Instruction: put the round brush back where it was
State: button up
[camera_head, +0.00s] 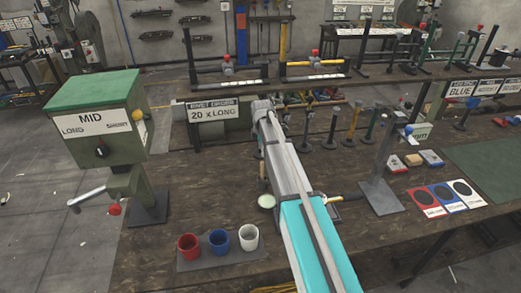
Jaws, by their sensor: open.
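I cannot pick out the round brush with certainty. A small round pale-green-topped item (267,201) stands on the bench just left of my arm, with a brownish upright piece behind it. A thin yellow-and-dark handle (347,197) lies on the bench just right of my arm, and its other end is hidden behind the arm. My grey and teal arm crosses the middle of the view from the bottom edge. My gripper does not show; the arm hides what lies behind it.
Red (188,246), blue (219,241) and white cups (249,237) stand on a dark mat at the front. A green press marked MID (97,120) stands left, another press (383,190) right. A rivet order sign (212,110) and several upright posts stand behind. A green mat (490,168) lies bare at right.

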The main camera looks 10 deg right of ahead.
jog(key=shift+r+p, duration=0.3)
jog(key=shift+r, duration=0.25)
dwell(0.4)
jog(key=s+m, duration=1.8)
jog(key=s, duration=1.1)
jog(key=shift+a, duration=0.3)
